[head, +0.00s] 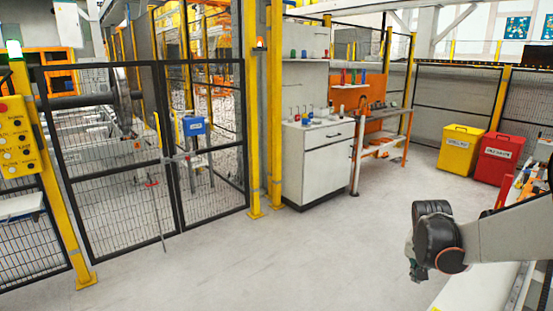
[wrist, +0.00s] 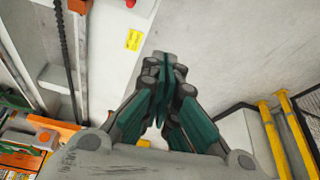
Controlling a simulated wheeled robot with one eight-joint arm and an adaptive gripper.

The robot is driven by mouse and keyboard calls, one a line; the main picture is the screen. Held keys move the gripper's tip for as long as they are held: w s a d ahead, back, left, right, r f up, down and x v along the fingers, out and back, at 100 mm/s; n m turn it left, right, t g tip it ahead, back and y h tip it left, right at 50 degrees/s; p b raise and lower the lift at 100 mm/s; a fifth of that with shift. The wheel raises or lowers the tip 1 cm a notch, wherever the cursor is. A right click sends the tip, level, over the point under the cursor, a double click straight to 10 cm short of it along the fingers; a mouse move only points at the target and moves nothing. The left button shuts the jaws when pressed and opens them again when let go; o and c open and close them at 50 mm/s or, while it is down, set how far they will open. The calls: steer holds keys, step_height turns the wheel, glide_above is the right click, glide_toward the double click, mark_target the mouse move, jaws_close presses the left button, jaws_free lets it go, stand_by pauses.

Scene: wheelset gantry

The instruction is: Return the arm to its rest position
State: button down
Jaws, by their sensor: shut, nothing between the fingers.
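My arm reaches in from the right edge in the head view, bent at a dark wrist joint. My gripper shows at the middle of the wrist view (wrist: 165,65). Its green-padded fingers are closed together with nothing between them. In the head view only a small part of the gripper shows below the wrist joint, and its fingertips are hard to make out there. The arm is in the air over the floor and beside a pale surface at the lower right.
A mesh fence gate (head: 115,165) stands at the left, with a yellow button panel (head: 18,140). A white cabinet (head: 315,168) and an orange workbench (head: 378,140) stand at the back. A yellow bin (head: 459,150) and a red bin (head: 497,158) stand at the right. The middle floor (head: 270,255) is clear.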

steer(key=s+a+r+n+t+y, duration=0.1)
steer(key=s+a+r+n, duration=0.4)
steer(key=s+a+r, duration=0.7)
steer(key=s+a+f+n+t+y, duration=0.1)
steer(key=s+a+f+n+t, duration=0.1)
steer(key=s+a, duration=0.6)
steer(key=s+n, duration=0.1)
steer(key=s, duration=0.2)
steer(key=shift+a+t+y+b, duration=0.25)
steer(key=shift+t+y+b, duration=0.05)
steer(key=shift+t+y, duration=0.1)
